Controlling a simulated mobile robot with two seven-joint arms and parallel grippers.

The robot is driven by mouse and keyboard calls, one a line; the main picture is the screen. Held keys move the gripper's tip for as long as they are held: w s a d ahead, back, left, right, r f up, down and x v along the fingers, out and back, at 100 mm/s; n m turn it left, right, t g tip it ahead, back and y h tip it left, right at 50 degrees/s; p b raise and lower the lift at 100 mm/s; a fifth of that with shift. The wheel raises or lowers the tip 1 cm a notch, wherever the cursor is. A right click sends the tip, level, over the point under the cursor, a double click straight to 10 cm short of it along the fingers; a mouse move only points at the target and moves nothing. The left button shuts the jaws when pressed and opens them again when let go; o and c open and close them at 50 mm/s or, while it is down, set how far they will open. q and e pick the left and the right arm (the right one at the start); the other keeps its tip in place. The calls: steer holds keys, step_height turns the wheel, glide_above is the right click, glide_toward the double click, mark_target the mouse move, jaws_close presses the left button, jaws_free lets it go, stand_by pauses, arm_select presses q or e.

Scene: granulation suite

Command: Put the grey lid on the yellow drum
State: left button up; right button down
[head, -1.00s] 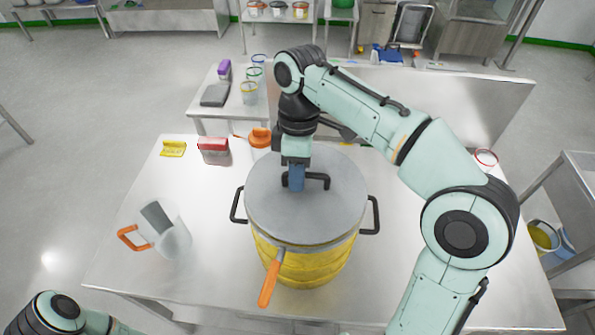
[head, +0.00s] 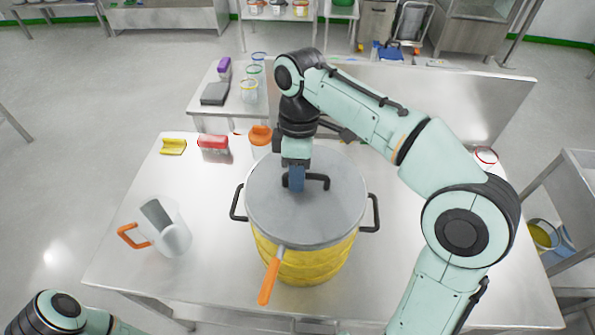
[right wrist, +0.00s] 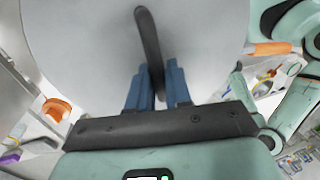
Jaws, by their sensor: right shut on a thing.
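The grey lid (head: 335,215) lies over the top of the yellow drum (head: 318,266), roughly level and centred. Its edge hides the drum's opening, and I cannot tell whether it is fully seated all round. My right gripper (head: 296,186) is above the lid, shut on its dark bar handle (head: 319,180). In the right wrist view, the blue fingers of the right gripper (right wrist: 158,88) close around the handle (right wrist: 149,40) over the lid's grey face (right wrist: 85,50). Black side handles (head: 237,203) stick out from the drum. My left gripper is out of view.
An orange-handled tool (head: 269,280) juts out at the lid's front edge. A clear jug (head: 174,238) with an orange handle stands left on the metal table (head: 215,275). Behind are a yellow item (head: 173,147), a red-topped container (head: 213,143) and an orange-topped container (head: 260,136). Table right is mostly clear.

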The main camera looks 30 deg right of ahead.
steer(key=c, duration=1)
jaws_free()
steer(key=shift+o, duration=0.2)
steer(key=r, duration=0.1)
steer(key=r+p, duration=0.1)
steer(key=r, duration=0.1)
steer(key=w+r, duration=0.1)
steer(key=r, duration=0.1)
steer(key=shift+w+d+r, duration=0.1)
steer(key=shift+d+r, duration=0.15)
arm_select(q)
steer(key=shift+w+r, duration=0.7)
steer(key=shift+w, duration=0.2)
arm_select(e)
steer(key=shift+d+r, duration=0.1)
steer(key=shift+r, duration=0.85)
